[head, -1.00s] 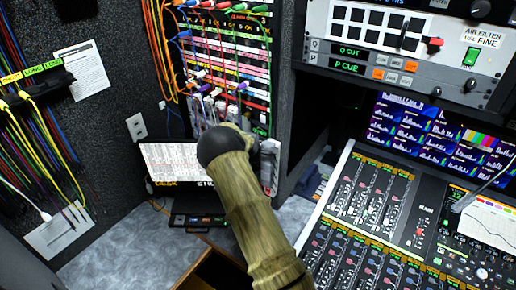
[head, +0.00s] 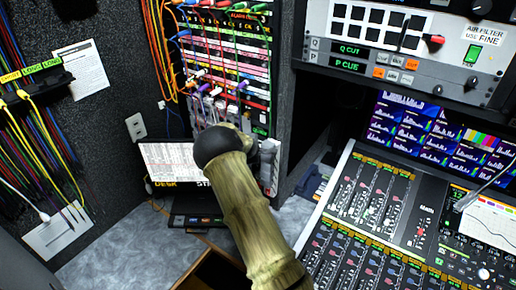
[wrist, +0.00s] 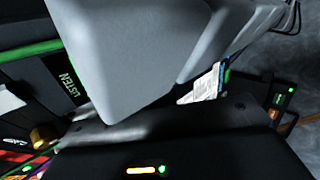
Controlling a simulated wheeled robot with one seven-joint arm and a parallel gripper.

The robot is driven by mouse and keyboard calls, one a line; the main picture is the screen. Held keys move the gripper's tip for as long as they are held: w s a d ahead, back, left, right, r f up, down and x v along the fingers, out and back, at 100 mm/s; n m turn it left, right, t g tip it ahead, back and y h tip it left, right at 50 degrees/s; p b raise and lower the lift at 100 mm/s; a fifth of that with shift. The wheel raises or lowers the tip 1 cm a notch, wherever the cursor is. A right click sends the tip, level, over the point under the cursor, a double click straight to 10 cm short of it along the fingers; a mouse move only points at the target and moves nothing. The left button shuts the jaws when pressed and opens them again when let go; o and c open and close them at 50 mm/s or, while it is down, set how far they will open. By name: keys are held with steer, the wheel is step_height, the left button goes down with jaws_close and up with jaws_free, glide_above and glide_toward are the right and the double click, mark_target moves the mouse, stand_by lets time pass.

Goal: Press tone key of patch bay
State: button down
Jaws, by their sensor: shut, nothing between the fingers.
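The patch bay (head: 228,60) stands upright at the back in the head view, with rows of coloured strips, plugs and cords. My arm covers its lower part, and I cannot make out the tone key. In the wrist view my gripper (wrist: 150,95) shows as large grey blocks close to the camera, shut and empty. A dark panel marked LISTEN (wrist: 68,85) is to its left. I cannot tell whether the gripper touches anything.
A screen (head: 165,160) and a black unit (head: 188,219) are behind my arm. The mixing console (head: 345,225) fills the lower right, below a rack panel (head: 460,65). Coloured cables (head: 45,140) hang at the left. The grey desk top (head: 120,250) is partly clear.

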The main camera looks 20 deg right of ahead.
steer(key=s+a+b, duration=0.1)
steer(key=s+a, duration=0.1)
steer(key=a, duration=0.1)
steer(key=s+a+b, duration=0.1)
steer(key=shift+s+a+b, duration=0.1)
steer(key=shift+a+b, duration=0.2)
steer(key=shift+a, duration=0.1)
stand_by(2.5)
